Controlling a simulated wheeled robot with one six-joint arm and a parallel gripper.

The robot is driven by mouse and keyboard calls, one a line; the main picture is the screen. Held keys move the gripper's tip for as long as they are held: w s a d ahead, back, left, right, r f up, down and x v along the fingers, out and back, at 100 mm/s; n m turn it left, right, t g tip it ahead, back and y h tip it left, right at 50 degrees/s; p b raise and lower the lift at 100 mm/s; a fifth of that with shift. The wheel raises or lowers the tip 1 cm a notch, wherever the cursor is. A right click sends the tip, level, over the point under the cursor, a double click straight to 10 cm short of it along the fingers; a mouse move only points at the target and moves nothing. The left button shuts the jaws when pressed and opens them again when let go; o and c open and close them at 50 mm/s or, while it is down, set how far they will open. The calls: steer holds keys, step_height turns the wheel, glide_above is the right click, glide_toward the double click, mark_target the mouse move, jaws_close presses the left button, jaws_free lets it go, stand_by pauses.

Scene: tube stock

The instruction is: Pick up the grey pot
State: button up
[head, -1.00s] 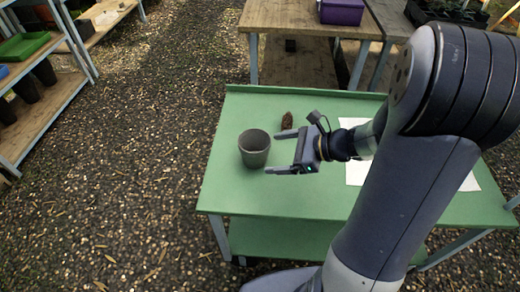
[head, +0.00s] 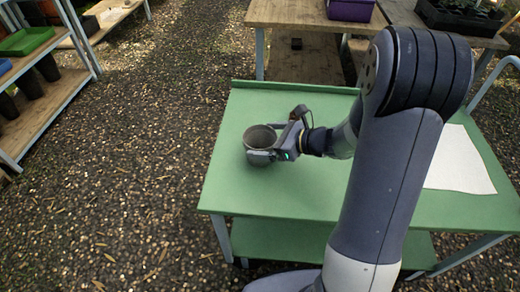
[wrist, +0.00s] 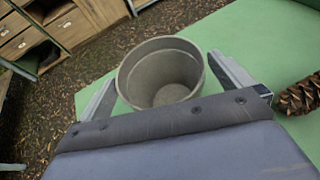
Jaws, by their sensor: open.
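The grey pot (head: 258,134) stands upright and empty on the green table, near its left side. It also shows in the wrist view (wrist: 160,78), open end toward the camera. My gripper (head: 267,143) is open, with one finger on each side of the pot. In the wrist view my gripper (wrist: 163,72) has the pot between its fingers, and the right finger looks close to the wall. I cannot tell whether either finger touches it. In the head view the near finger covers the pot's lower front.
A pine cone (wrist: 300,97) lies on the green table (head: 230,185), just right of the right finger in the wrist view. A white sheet (head: 457,163) lies at the table's right. A wooden bench (head: 300,14) with a purple crate (head: 350,9) stands behind. Shelves stand at left.

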steer(key=shift+x, duration=1.1)
steer(key=c, duration=0.8)
